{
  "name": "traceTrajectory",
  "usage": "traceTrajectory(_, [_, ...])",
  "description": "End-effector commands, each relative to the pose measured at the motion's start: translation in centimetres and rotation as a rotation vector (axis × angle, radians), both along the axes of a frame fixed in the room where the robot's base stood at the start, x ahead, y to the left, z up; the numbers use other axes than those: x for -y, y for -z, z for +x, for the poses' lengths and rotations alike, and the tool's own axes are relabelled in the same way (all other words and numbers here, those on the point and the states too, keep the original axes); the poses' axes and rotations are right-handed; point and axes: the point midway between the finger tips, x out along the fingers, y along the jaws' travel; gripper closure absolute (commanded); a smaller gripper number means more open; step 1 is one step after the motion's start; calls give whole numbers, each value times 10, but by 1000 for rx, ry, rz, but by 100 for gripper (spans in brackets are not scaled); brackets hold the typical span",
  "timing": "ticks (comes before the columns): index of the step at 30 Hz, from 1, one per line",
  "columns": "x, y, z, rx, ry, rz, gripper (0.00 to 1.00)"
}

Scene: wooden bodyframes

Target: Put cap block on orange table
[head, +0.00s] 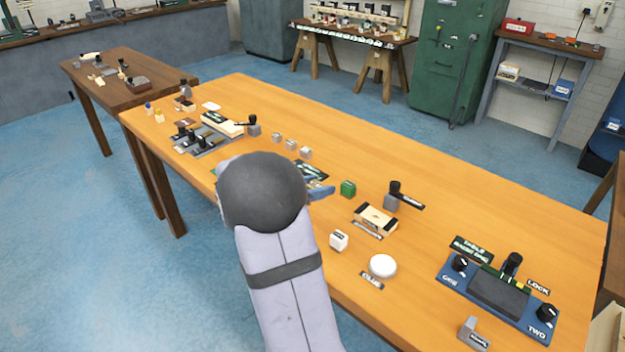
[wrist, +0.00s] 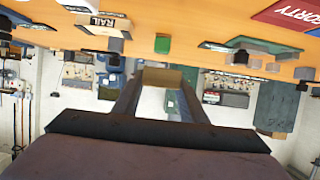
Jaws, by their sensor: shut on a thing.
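The orange table (head: 450,190) runs across the head view; its top also shows along the upper edge of the wrist view (wrist: 200,15). My gripper (wrist: 163,80) is shut on a plain tan block (wrist: 168,76), held between the fingertips and apart from the tabletop in the wrist view. No label shows on this block, so I cannot confirm that it is the cap block. In the head view my arm hides the block and most of the gripper; only a bluish part (head: 320,191) shows beside a green block (head: 348,187).
A wooden piece with black ends (head: 376,218), a white cube (head: 338,240) and a round white thing (head: 382,265) stand near the arm. A blue fixture (head: 500,300) is at the right. Several small grey cubes (head: 291,145) lie farther back. The table's far right is bare.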

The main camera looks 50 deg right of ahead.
Motion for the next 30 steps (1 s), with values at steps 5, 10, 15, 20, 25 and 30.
traceTrajectory(5, [0, 31, 0, -4, 0, 2, 83])
traceTrajectory(10, [0, 50, 0, -2, 0, 1, 83])
traceTrajectory(15, [0, 54, 0, 0, 0, 0, 83])
traceTrajectory(20, [0, 60, 0, -1, 0, 1, 83])
traceTrajectory(25, [0, 80, 0, -4, -1, 2, 83])
traceTrajectory(30, [0, 92, 0, -1, 0, 0, 83])
